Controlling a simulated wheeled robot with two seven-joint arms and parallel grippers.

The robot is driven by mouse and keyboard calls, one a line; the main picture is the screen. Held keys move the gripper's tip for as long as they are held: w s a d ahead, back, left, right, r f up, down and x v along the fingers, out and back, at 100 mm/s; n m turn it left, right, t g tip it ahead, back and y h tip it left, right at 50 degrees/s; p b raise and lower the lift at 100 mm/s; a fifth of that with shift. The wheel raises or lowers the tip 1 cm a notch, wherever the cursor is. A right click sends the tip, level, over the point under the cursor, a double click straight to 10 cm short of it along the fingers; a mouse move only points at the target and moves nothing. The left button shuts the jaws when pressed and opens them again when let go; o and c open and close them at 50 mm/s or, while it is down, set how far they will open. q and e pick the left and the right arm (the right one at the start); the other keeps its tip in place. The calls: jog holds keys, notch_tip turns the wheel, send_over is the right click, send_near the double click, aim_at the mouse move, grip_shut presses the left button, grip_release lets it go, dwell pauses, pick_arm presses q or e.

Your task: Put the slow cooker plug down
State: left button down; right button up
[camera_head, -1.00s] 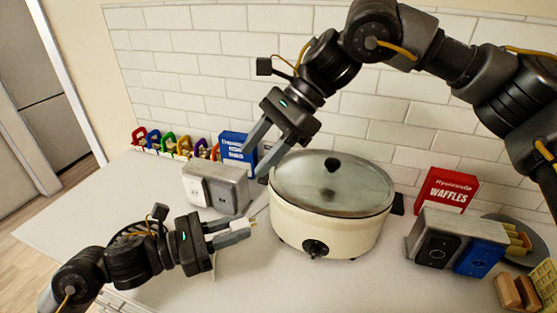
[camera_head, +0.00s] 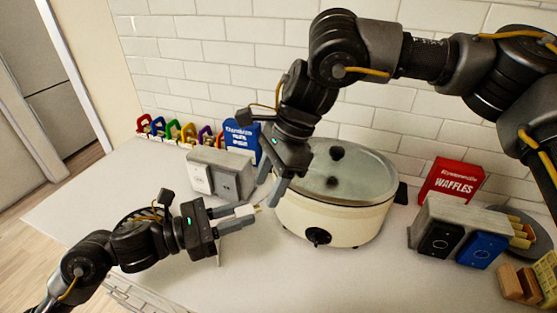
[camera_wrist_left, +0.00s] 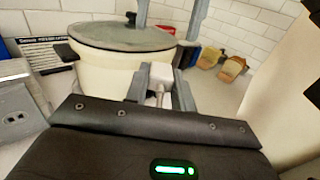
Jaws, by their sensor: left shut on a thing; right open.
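The slow cooker (camera_head: 325,213) is a cream oval pot with a glass lid, standing on the counter. My left gripper (camera_head: 241,218) is shut on the small white plug (camera_head: 244,210), left of the cooker and above the counter. In the left wrist view the plug (camera_wrist_left: 160,74) sits between the two fingers (camera_wrist_left: 159,88), with a cable running from it. My right gripper (camera_head: 270,188) is open and empty, pointing down beside the cooker's left side, above and close to the plug. Its fingers (camera_wrist_left: 170,24) also show in the left wrist view.
A grey box with sockets (camera_head: 222,174) stands behind my left gripper. A blue box (camera_head: 242,137) and colourful bag clips (camera_head: 172,130) are by the wall. A toaster (camera_head: 455,220), a red waffle box (camera_head: 452,182) and bread are to the right. The front counter is clear.

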jog(key=shift+x, duration=2.15)
jog(key=c, duration=0.9)
pick_arm(q)
jog(key=c, duration=1.1)
grip_release()
pick_arm(e)
jog(key=shift+c, duration=0.9)
